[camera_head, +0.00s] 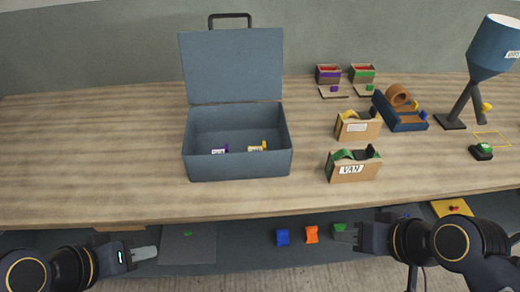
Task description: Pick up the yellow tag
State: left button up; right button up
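A small white label with a yellow end, which looks like the yellow tag (258,147), lies inside the open blue-grey case (236,167) on the table. A similar label with a purple end (219,150) lies to its left in the case. My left gripper (144,254) is low at the left, in front of the table's front edge and well away from the case. My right gripper (345,236) is low at the right, also in front of the table edge. Neither gripper visibly holds anything, and the gap between the fingers of each cannot be made out.
Right of the case stand a green-taped dispenser marked VAN (353,170), a yellow-taped dispenser (357,127), a blue tape holder (400,115) and a blue lamp (490,50). The case's raised lid (232,65) stands behind it. The table left of the case is clear.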

aim_at(257, 148)
jog(key=u, duration=1.8)
jog(key=k+l+u, duration=0.35)
jog(key=k+l, duration=0.2)
jog(key=l, duration=0.15)
jog(key=k+l+u, duration=0.3)
jog(key=k+l, duration=0.3)
